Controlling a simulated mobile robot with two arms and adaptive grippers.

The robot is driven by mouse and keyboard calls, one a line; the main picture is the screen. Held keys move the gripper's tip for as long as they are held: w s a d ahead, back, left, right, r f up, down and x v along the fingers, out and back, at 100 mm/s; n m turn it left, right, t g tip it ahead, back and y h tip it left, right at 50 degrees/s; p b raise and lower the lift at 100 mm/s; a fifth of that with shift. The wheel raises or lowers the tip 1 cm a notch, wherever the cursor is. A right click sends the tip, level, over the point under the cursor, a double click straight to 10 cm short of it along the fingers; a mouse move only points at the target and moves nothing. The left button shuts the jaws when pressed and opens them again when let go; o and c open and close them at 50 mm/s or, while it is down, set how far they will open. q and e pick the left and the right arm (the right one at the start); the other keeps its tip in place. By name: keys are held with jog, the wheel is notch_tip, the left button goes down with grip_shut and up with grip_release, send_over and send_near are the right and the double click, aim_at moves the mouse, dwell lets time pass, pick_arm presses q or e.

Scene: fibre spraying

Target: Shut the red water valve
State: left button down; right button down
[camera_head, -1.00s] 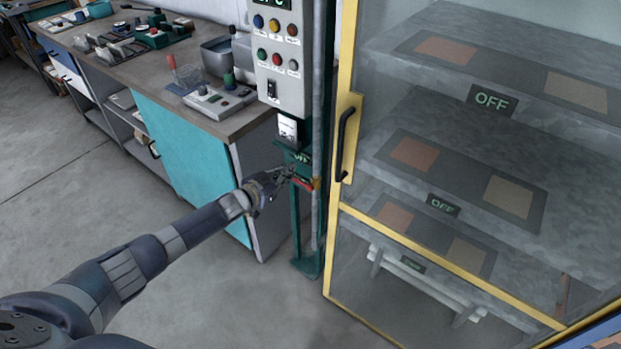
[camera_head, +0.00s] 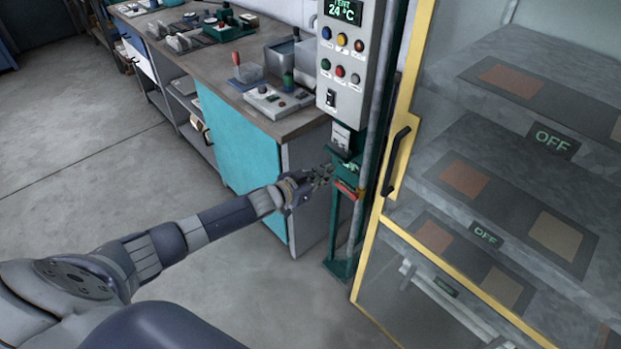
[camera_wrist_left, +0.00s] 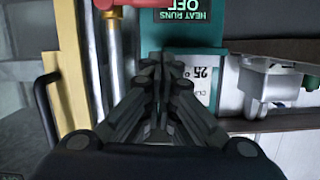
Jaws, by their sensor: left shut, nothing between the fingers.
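The red water valve (camera_head: 347,188) is a small red lever on the green post beside the glass cabinet. In the left wrist view its red handle (camera_wrist_left: 143,3) lies across the top edge, partly cut off, above a brass-coloured pipe. My left gripper (camera_head: 325,174) is just left of the valve and slightly above it in the head view. In the left wrist view its fingers (camera_wrist_left: 168,72) are together and empty, in front of a teal panel and apart from the red handle. My right gripper is out of view.
A grey control box (camera_head: 350,60) sits above the valve. A yellow-framed glass cabinet (camera_head: 395,130) with a black door handle (camera_head: 395,160) stands to the right. A workbench (camera_head: 205,75) with teal doors stands behind the arm. The floor (camera_head: 90,190) at left is clear.

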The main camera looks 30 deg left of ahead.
pick_arm(q)
jog(key=shift+v, duration=2.95)
jog(key=s+a+f+n+g+y, duration=0.15)
jog(key=s+f, duration=0.35)
jog(key=f, duration=0.5)
jog(key=s+f+g+y, duration=0.2)
jog(key=s+f, duration=0.4)
jog(key=f, duration=0.3)
jog(key=s+a+f+n+g+y, duration=0.15)
jog(key=s+f, duration=0.35)
jog(key=f, duration=0.5)
jog(key=s+d+f+g, duration=0.2)
jog(key=s+f, duration=0.3)
jog(key=s, duration=0.7)
jog(key=s+d+f+g, duration=0.3)
jog(key=s+f, duration=0.3)
jog(key=s, duration=0.7)
jog(key=s+d+f+g, duration=0.3)
jog(key=s+d+f, duration=0.2)
jog(key=s, duration=0.8)
jog(key=shift+f+m, duration=0.4)
jog(key=shift+f, duration=0.1)
jog(key=shift+w+d, duration=0.15)
